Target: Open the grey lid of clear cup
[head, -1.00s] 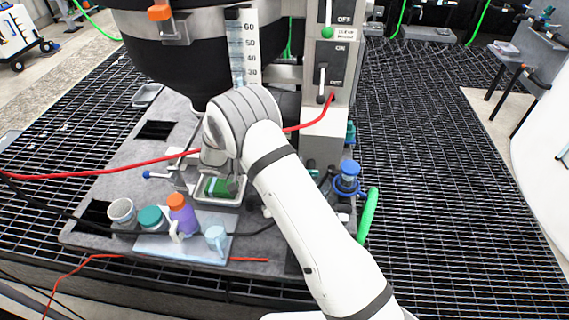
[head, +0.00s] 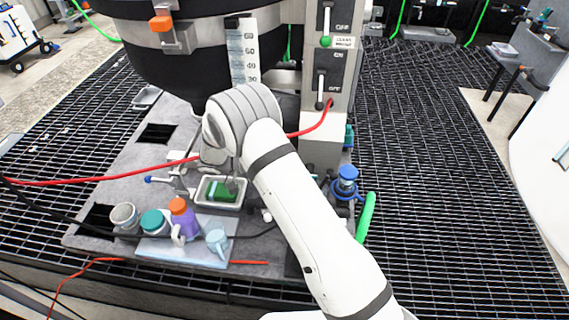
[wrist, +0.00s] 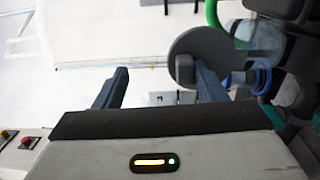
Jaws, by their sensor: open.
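A grey round disc (wrist: 200,48) with a dark knob, apparently the grey lid, shows in the wrist view. It stands tilted at my right finger; I cannot tell whether they touch. Beside it on the right is a see-through, bluish shape (wrist: 258,38), likely the clear cup, partly cut off and crowded by dark parts. My gripper (wrist: 160,86) is open, with one finger left and the other at the disc's lower edge. In the head view I cannot make out the lid or clear cup, and my arm hides the area behind it.
A blue-topped fitting (head: 347,175) and a green hose (head: 366,217) stand right of my arm. A tray with a green block (head: 222,192), a purple bottle (head: 184,220) and several cups sit at the left. A red cable (head: 130,172) crosses behind.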

